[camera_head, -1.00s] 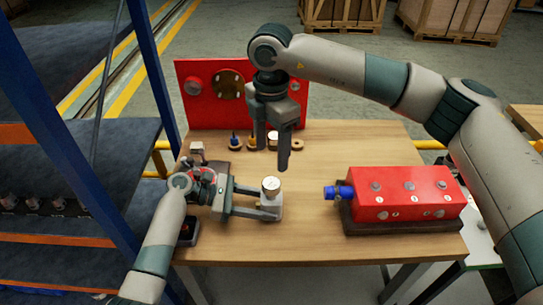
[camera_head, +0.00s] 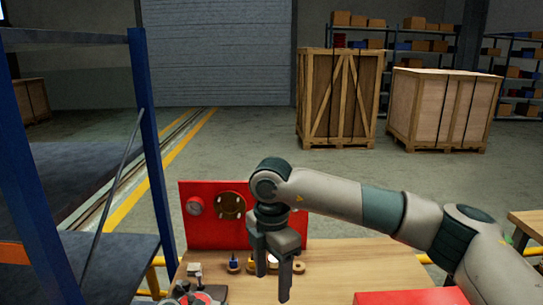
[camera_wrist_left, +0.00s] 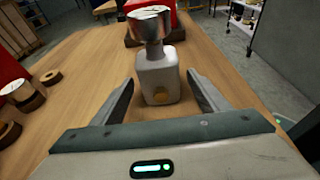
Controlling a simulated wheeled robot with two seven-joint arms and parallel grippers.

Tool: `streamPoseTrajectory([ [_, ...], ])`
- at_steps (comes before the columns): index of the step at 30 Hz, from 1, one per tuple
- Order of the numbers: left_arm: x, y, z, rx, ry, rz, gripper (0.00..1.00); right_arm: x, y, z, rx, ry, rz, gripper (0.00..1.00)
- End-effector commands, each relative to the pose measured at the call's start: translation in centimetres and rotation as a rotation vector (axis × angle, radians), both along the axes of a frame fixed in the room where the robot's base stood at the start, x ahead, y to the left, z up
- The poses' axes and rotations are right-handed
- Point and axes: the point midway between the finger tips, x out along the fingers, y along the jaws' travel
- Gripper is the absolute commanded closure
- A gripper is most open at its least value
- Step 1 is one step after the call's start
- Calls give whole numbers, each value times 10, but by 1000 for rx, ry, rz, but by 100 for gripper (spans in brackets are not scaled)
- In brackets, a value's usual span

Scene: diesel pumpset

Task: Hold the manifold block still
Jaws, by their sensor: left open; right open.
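The manifold block, which I take to be the pale grey block (camera_wrist_left: 157,72), stands upright on the table in the left wrist view. A shiny round metal part (camera_wrist_left: 149,24) sits on its top and a brass plug (camera_wrist_left: 160,97) is on its near face. My left gripper (camera_wrist_left: 160,80) is open, one finger on each side of the block, with gaps visible beside it. The head view now does not show the block or the left fingers. My right gripper (camera_head: 273,284) hangs open and empty, pointing down over the table in front of the red panel.
The upright red panel (camera_head: 205,235) with a gauge and round flange stands at the table's back. Small ringed parts (camera_head: 234,264) lie before it. A red box (camera_head: 410,297) is cut off at the bottom. A blue rack post (camera_head: 152,160) stands left; wooden crates (camera_head: 340,95) stand far back.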

Motion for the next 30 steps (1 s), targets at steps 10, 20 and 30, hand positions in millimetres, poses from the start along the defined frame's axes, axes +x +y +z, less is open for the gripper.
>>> streamPoseTrajectory([
  [10,0,45,14,2,-1,0,32,0,0,0,0,0,0,40],
  [20,0,61,19,-1,-1,0,32,0,0,0,0,0,0,40],
  [30,0,61,24,0,-1,-1,32,0,0,4,0,0,0,40],
])
